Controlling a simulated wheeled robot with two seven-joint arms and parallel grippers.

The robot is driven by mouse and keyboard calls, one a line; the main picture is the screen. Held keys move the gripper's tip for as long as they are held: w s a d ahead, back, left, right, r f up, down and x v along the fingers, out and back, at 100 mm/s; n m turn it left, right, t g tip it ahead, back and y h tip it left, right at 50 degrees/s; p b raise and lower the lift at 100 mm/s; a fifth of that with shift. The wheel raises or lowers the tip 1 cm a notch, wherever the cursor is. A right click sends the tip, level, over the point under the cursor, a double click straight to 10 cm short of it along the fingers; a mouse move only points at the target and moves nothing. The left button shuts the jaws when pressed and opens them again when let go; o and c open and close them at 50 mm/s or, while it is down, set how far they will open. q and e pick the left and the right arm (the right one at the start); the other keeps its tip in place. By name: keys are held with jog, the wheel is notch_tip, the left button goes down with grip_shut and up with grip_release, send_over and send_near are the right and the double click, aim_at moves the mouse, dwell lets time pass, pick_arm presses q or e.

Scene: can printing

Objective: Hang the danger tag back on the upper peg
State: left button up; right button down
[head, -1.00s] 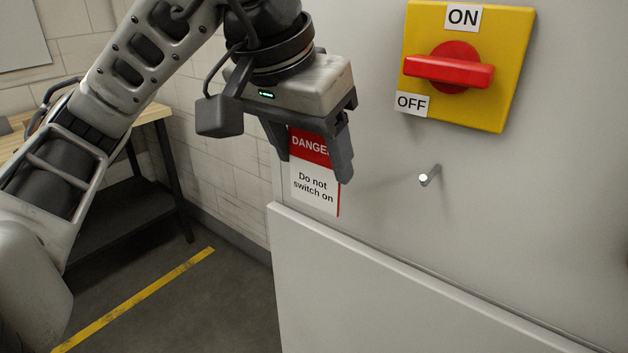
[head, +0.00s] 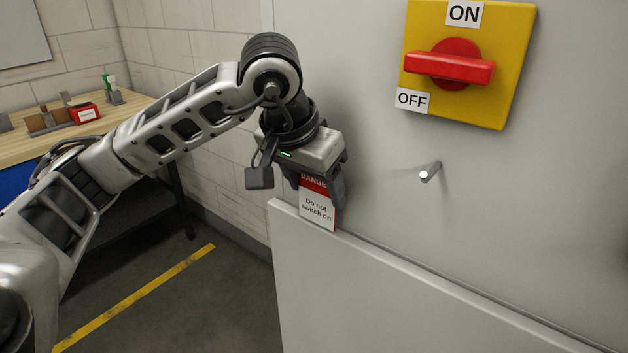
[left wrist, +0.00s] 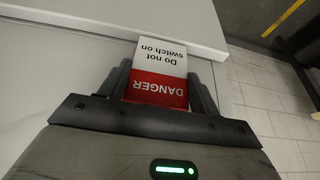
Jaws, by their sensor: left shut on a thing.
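The danger tag (head: 317,208) is a small card with a red DANGER band above white "Do not switch on" text. My left gripper (head: 319,193) is shut on it, with the tag hanging below the fingers in the head view. The tag also shows between the fingers in the left wrist view (left wrist: 160,70). A short metal peg (head: 430,172) sticks out of the grey cabinet, right of the tag and a little higher in the picture. It is bare and apart from the tag. No second peg is in view. The right gripper is not in view.
A yellow switch plate (head: 490,98) with a red handle (head: 448,67) sits above the peg. A pale ledge (head: 400,275) juts out below; the tag's lower edge is close to it. A wooden bench (head: 30,150) stands at the left.

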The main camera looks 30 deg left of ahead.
pick_arm(q)
jog(key=shift+f+b, duration=0.3)
jog(key=o, duration=0.8)
jog(key=shift+o, duration=1.2)
jog(key=shift+r, duration=0.1)
jog(key=shift+r+p, duration=0.1)
jog(key=shift+p, duration=0.3)
jog(key=shift+s+r, duration=0.1)
jog(key=shift+r, duration=0.2)
jog(key=p+v, duration=0.1)
jog(key=v, duration=1.4)
jog(key=shift+d+r, duration=0.15)
jog(key=shift+d, duration=0.1)
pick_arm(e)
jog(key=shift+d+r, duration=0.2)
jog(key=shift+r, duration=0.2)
